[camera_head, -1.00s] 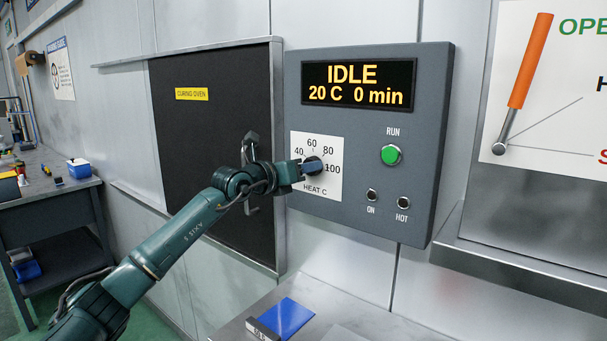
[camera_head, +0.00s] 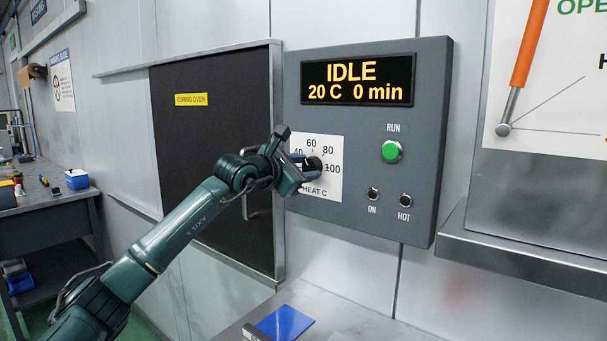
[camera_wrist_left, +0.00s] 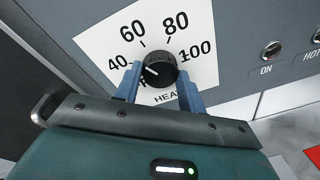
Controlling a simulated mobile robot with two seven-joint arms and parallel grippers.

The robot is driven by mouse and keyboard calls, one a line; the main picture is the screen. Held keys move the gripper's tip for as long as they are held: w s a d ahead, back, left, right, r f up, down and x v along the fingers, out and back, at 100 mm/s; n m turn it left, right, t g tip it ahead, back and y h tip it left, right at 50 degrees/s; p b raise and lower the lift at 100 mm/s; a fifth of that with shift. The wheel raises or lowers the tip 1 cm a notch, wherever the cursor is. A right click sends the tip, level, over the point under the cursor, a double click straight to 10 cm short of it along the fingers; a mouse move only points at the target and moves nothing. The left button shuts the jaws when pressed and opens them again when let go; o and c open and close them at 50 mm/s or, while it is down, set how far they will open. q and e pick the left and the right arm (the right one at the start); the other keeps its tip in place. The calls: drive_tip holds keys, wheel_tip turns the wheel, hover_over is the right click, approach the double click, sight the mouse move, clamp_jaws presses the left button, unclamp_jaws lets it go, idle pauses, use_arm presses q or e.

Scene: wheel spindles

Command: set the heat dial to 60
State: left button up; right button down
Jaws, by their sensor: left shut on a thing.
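The heat dial is a round black knob (camera_head: 314,165) on a white scale plate (camera_head: 333,185) marked 40, 60, 80 and 100. It also shows in the left wrist view (camera_wrist_left: 161,66), where a short white mark lies on its left part, on the side of the 40; its exact reading is hard to tell. My left gripper (camera_head: 304,166) reaches the dial from the left. In the left wrist view its two blue fingers (camera_wrist_left: 160,84) stand on either side of the knob, shut on it. The lower part of the scale is partly hidden. My right gripper is out of view.
The grey control panel (camera_head: 430,140) has a display (camera_head: 358,80) reading IDLE, 20 C, 0 min. A green RUN button (camera_head: 390,151) and ON and HOT indicators sit right of the dial. The dark curing oven door (camera_head: 205,140) is left, behind my arm.

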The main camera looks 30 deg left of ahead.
use_arm(q)
drive_tip(key=shift+d+m+y+b, duration=0.1)
drive_tip(key=shift+m+y+b, duration=0.25)
drive_tip(key=shift+m, duration=1.25)
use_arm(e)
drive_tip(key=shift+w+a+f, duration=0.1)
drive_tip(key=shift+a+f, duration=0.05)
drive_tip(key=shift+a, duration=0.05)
use_arm(q)
drive_tip(key=o, duration=1)
drive_tip(key=shift+c, duration=0.2)
drive_tip(key=shift+s+b, duration=0.1)
drive_tip(key=shift+b, duration=0.2)
